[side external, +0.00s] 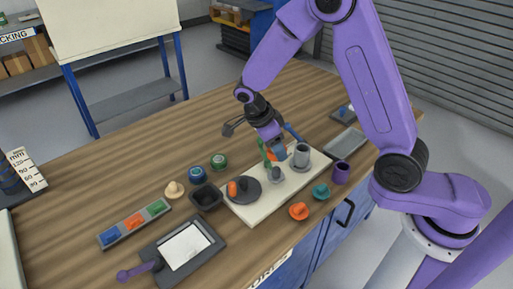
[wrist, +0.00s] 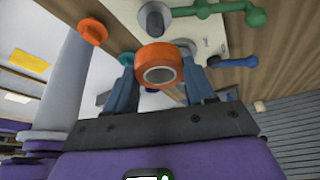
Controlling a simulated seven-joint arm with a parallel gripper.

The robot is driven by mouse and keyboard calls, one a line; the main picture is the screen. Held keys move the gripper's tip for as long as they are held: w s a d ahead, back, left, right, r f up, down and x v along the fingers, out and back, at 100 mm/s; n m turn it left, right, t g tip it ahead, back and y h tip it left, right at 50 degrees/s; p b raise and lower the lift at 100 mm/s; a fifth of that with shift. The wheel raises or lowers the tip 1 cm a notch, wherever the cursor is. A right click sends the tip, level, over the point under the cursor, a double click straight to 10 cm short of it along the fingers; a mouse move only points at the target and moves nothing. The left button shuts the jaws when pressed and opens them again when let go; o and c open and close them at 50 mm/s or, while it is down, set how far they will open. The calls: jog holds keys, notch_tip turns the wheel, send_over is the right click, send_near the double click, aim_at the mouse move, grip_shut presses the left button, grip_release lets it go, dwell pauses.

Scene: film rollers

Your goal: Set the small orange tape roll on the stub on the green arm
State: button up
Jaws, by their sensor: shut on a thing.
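The small orange tape roll (wrist: 160,70) is between the two blue-grey fingers of my gripper (wrist: 160,88) in the wrist view, its round opening facing the camera. In the side view my gripper (side external: 278,152) is low over the pale base plate, and the roll is mostly hidden. The green arm (side external: 265,153) stands just left of my gripper; in the wrist view the green arm (wrist: 230,7) lies beyond the roll, at the upper right, with a ball end. I cannot tell which part is its stub. The roll appears apart from the green arm.
A blue arm (side external: 294,132) is right of my gripper. A grey cylinder (side external: 301,155) and dark disc (side external: 243,190) stand on the base plate (side external: 257,214). An orange flanged piece (side external: 299,211), teal piece (side external: 321,191) and purple cup (side external: 342,172) stand along the front.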

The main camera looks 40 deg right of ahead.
aim_at(276, 168)
jog(key=shift+s+d, duration=0.1)
jog(key=shift+f, duration=3.7)
jog(key=shift+f, duration=0.1)
jog(key=o, duration=1.1)
jog(key=v, duration=1.7)
jog(key=shift+r, duration=0.25)
